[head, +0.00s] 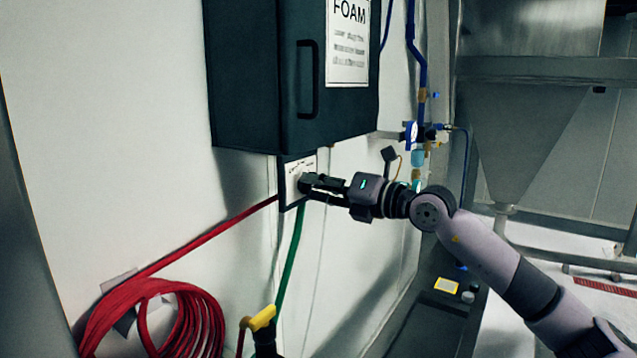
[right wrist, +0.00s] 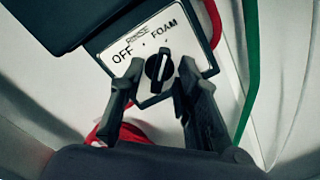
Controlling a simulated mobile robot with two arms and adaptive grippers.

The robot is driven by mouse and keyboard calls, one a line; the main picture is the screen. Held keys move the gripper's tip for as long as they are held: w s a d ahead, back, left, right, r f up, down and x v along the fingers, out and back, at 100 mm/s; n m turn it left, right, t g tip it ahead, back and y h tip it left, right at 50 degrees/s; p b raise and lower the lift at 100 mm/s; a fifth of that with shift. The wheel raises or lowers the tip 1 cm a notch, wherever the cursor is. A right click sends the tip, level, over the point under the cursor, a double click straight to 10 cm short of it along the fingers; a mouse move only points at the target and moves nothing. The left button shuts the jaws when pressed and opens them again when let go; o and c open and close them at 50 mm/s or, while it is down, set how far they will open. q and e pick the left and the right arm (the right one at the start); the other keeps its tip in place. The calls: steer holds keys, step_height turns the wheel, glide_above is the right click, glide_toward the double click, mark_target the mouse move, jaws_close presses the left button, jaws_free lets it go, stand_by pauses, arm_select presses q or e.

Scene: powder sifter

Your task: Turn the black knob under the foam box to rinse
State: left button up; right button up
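The black knob (right wrist: 158,68) sits on a white label plate (right wrist: 113,60) marked OFF, RINSE and FOAM. Its white pointer line tilts slightly right of straight up, roughly toward FOAM in the right wrist view. My right gripper (right wrist: 160,82) is open, with one finger on each side of the knob; I cannot tell whether either finger touches it. In the head view my right gripper (head: 306,183) is at the plate (head: 291,170) and hides the knob. The dark foam box (head: 255,75) hangs on the wall just above. My left gripper is not in view.
A red hose (head: 235,218) runs from the plate to a coil (head: 150,310) at lower left. A green hose (head: 293,250) hangs below the plate. Blue pipes and valves (head: 421,140) stand to the right, before a steel hopper (head: 515,130).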

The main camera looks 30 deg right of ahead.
steer(key=shift+c, duration=0.4)
jaws_close()
steer(key=shift+n+b, duration=2.25)
steer(key=shift+n, duration=2.05)
steer(key=shift+o, duration=0.4)
jaws_free()
